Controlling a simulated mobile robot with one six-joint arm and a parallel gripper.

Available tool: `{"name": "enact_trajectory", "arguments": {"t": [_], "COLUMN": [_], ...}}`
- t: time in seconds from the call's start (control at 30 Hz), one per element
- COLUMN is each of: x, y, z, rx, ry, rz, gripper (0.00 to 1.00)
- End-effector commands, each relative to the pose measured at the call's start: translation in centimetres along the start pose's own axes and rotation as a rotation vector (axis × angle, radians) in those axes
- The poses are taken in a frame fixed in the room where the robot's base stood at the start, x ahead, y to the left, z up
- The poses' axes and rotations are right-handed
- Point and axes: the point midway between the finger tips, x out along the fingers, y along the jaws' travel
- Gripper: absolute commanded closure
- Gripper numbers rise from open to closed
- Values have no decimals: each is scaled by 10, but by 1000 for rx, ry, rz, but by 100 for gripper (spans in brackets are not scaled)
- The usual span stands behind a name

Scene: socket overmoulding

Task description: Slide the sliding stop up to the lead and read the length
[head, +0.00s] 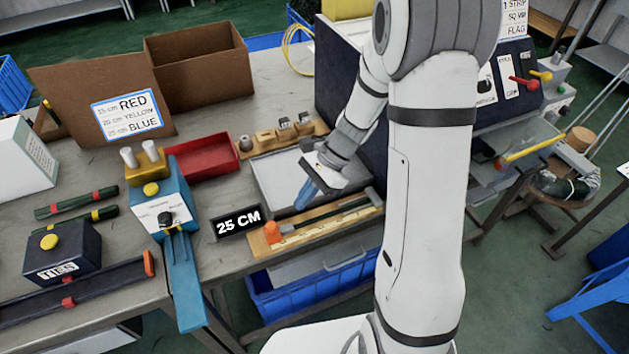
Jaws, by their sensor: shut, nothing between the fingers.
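A wooden measuring board (290,243) with a pale scale strip lies along the table's front edge. An orange block (272,233), which looks like the sliding stop, stands at its left end. A dark, thin rod-like piece (335,215), perhaps the lead, lies along the board; I cannot tell whether it touches the orange block.
The grey tray (268,173) lies behind the board. A dark machine panel (335,75) rises behind my arm. A blue crate (315,298) sits below the table edge.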

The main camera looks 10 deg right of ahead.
Motion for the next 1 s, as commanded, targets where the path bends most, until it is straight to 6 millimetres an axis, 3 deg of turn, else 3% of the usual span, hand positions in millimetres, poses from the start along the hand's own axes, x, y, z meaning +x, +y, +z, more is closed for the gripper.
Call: {"name": "enact_trajectory", "arguments": {"t": [0.1, 0.33, 1.0], "x": [22, 43, 50], "y": [1, 0, -2], "z": [4, 22, 29], "rx": [-2, -2, 13], "ry": [0, 1, 2], "rz": [4, 2, -12], "gripper": [100, 100, 100]}}
